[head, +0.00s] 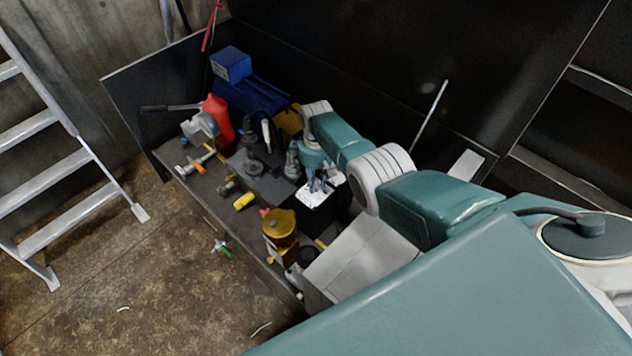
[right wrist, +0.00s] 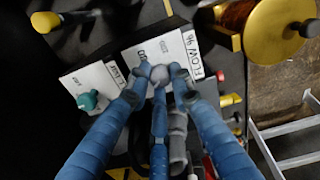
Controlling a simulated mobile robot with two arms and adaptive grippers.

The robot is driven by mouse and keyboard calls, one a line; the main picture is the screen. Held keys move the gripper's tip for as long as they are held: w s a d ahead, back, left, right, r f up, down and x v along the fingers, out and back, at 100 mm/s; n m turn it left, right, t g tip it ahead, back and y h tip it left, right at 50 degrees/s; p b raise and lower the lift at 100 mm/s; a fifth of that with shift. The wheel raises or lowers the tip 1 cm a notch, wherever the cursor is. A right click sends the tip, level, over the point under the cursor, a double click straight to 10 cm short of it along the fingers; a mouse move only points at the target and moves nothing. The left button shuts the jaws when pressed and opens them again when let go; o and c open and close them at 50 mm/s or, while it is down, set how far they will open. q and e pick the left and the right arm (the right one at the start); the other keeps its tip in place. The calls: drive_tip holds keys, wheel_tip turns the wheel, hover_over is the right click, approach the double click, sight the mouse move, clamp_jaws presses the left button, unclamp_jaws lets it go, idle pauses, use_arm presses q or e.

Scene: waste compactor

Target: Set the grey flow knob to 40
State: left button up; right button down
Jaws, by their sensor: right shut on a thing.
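The grey flow knob (right wrist: 159,75) sits on a white panel (right wrist: 168,47) labelled "FLOW %" in the right wrist view. My right gripper (right wrist: 160,82) has its blue fingers closed around the knob. The fingers hide most of the knob and part of the scale, so I cannot read its setting. In the head view my right gripper (head: 320,182) is over the white panel (head: 313,197) on the dark bench; the knob is hidden there. My left gripper is in neither view.
A teal knob (right wrist: 88,101) on a second white panel stands left of the flow panel. A yellow round cap (right wrist: 45,22) and a gold cylinder (right wrist: 274,30) are nearby. In the head view, a red container (head: 218,118) and a blue machine (head: 232,66) stand farther back; a ladder (head: 45,150) is left.

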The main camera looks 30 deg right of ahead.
sight(316, 184)
drive_tip(key=shift+w+r+n, duration=0.1)
drive_tip(key=shift+n, duration=1.9)
drive_tip(key=c, duration=1.5)
unclamp_jaws()
drive_tip(key=shift+c, duration=0.2)
drive_tip(key=shift+r, duration=0.1)
wheel_tip(316, 184, up, 12)
